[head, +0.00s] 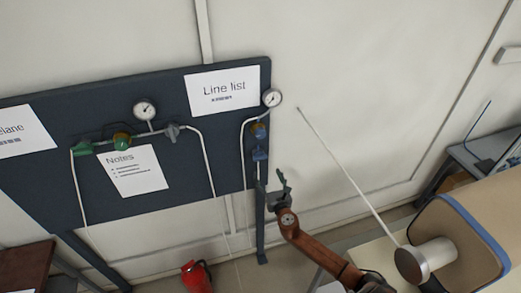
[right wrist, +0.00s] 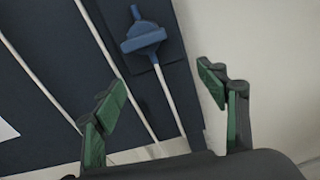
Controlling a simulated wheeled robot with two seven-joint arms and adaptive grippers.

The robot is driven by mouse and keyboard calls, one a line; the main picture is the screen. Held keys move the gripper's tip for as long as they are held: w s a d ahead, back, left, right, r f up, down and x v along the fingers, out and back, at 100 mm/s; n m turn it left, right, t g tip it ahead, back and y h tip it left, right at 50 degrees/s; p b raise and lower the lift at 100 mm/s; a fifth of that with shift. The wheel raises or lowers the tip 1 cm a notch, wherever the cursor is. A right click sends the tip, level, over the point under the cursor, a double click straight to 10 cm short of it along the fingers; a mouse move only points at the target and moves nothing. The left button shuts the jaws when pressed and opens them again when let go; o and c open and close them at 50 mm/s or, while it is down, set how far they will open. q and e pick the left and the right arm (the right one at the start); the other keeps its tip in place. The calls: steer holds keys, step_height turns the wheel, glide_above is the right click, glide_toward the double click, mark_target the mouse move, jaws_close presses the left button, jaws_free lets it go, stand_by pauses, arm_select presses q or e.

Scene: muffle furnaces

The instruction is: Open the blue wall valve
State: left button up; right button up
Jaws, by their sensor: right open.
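The blue wall valve (head: 259,153) sits on the right edge of the dark panel, below a gauge and a blue-and-brass fitting (head: 258,131). In the right wrist view the blue valve (right wrist: 143,37) shows a wide handle across a thin white pipe. My right gripper (head: 272,184) is just below and to the right of the valve in the head view. Its two green-padded fingers are spread in the right wrist view (right wrist: 168,110), with nothing between them. The valve lies beyond the fingertips, apart from them. My left gripper is not in view.
The dark panel (head: 205,150) also carries a green valve (head: 82,148), a yellow-green fitting (head: 121,140), a grey valve (head: 172,132) and gauges (head: 145,109). A red extinguisher (head: 197,277) stands below. A white rod (head: 345,175) slants across the right. Plain wall lies right of the panel.

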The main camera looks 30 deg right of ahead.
mark_target(260, 157)
steer(key=shift+n+t, duration=0.3)
steer(key=shift+n, duration=0.3)
steer(key=w+r, duration=0.1)
steer(key=w, duration=0.1)
steer(key=w+r, duration=0.1)
steer(key=w, duration=0.1)
steer(key=w+r, duration=0.1)
steer(key=w, duration=0.1)
steer(key=shift+w+d+r, duration=0.3)
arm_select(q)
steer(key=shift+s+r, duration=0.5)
arm_select(e)
steer(key=shift+w+d, duration=0.15)
steer(key=shift+w, duration=0.5)
steer(key=shift+c, duration=0.4)
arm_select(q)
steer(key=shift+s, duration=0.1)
arm_select(e)
steer(key=c, duration=1.1)
